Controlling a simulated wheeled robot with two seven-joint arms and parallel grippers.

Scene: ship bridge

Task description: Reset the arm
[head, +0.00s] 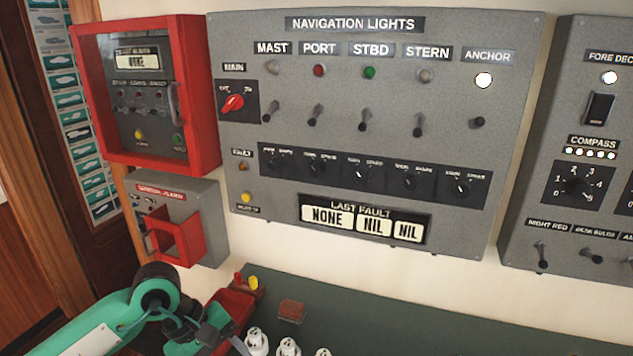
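My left arm comes in from the lower left, in green and black. Its gripper end (222,334) is low in the picture, over the dark green desk top (440,335) and beside a red tray (230,306). Its fingertips are not clear, so I cannot tell whether it is open or shut, or whether it touches the tray. My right gripper is out of view.
The grey navigation lights panel (390,90) hangs on the wall, its anchor lamp (484,80) lit white. A red-framed box (88,95) and a general alarm box (185,200) are left of it. White objects (288,346) and a brown block (291,311) are on the desk.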

